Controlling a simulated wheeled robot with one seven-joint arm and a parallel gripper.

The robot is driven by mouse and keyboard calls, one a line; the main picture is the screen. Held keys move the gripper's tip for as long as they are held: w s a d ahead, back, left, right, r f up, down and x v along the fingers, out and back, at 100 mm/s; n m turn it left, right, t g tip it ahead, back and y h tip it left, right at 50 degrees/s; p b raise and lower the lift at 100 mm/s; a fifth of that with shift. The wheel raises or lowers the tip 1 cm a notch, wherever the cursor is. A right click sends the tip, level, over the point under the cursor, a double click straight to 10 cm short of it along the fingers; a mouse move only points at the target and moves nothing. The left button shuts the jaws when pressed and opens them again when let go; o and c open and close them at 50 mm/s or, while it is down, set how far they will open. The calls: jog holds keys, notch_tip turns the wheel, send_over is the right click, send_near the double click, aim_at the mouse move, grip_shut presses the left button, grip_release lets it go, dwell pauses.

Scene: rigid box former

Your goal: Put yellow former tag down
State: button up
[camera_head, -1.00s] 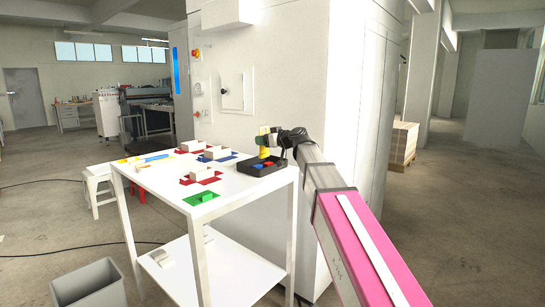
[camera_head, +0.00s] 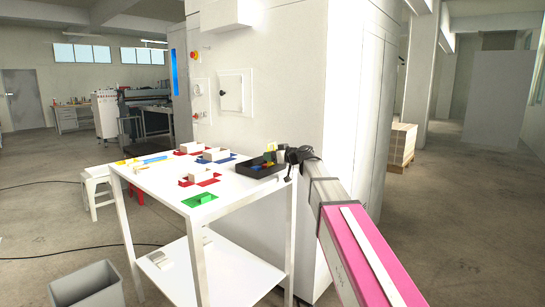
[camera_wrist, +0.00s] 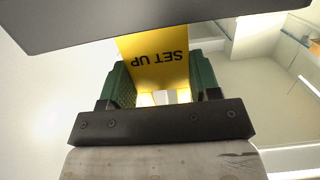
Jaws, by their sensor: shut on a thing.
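The yellow former tag (camera_wrist: 160,48), lettered SET UP and upside down in the wrist view, is between the green fingers of my gripper (camera_wrist: 160,80). My gripper is shut on it. In the head view, a small yellow patch of the tag (camera_head: 270,154) shows beside the gripper (camera_head: 277,154), at the right back part of the white table (camera_head: 158,187). The tag is over or close to the black tray (camera_head: 250,173). I cannot tell whether it touches the tray.
The tray holds small blue and orange-red pieces. Red pads (camera_head: 212,182), a blue pad (camera_head: 231,157) and pale boxes (camera_head: 197,174) lie left of it. A green piece (camera_head: 200,200) is near the front. The white machine wall (camera_head: 270,80) stands behind. A grey bin (camera_head: 85,285) is on the floor.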

jog(key=shift+f, duration=0.15)
jog(key=o, duration=0.9)
jog(key=shift+s+d+r, duration=0.15)
jog(key=shift+r, duration=0.05)
jog(key=v, duration=1.1)
jog(key=shift+s+d, duration=0.2)
jog(key=shift+d, duration=0.05)
